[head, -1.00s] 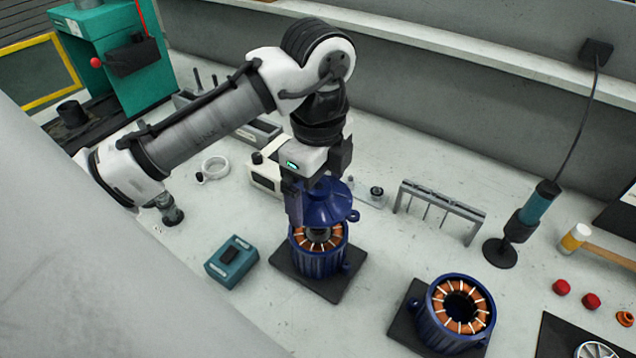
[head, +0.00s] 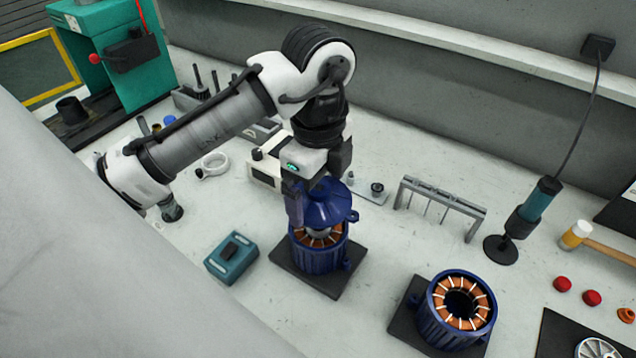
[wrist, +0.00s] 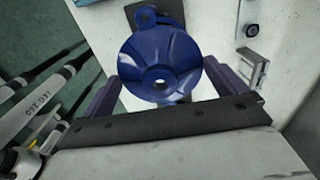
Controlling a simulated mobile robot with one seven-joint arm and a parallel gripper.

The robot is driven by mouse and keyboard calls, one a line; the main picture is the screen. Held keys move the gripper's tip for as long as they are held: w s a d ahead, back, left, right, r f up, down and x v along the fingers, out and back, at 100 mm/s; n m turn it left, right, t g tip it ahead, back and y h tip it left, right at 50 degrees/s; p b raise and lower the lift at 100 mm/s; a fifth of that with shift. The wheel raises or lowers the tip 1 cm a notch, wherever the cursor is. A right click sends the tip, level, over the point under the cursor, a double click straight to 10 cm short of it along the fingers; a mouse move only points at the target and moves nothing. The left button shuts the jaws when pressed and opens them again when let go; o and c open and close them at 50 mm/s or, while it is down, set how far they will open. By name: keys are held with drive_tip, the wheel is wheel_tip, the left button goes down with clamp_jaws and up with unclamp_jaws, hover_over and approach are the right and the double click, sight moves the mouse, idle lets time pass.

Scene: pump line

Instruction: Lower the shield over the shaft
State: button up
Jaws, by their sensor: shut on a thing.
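The shield (head: 327,207) is a blue cone-shaped cover with side lugs. My gripper (head: 317,200) is shut on it from above. It sits over the left motor housing (head: 318,256), a blue ribbed body with copper windings, and a gap with windings still shows between them at the front. In the wrist view the shield (wrist: 162,60) lies between the two fingers, with a small hole at its centre. The shaft is mostly hidden under the shield; a grey part shows just below its rim. I cannot tell whether the shaft has entered the shield's hole.
The left housing stands on a dark pad (head: 340,280). A second open blue housing (head: 456,310) stands at right. A teal box (head: 231,258) lies at front left, a grey rack (head: 440,205) at back right, and a soldering-iron-like tool on a stand (head: 525,215) beyond it.

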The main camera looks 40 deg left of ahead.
drive_tip(key=shift+f, duration=0.25)
idle(0.4)
drive_tip(key=shift+f+b, duration=1.8)
drive_tip(key=shift+f, duration=0.8)
drive_tip(key=o, duration=0.6)
drive_tip(key=shift+c, duration=0.2)
drive_tip(key=shift+r, duration=0.15)
wheel_tip(320, 180, up, 12)
drive_tip(key=p, duration=1.1)
drive_tip(key=shift+f, duration=0.2)
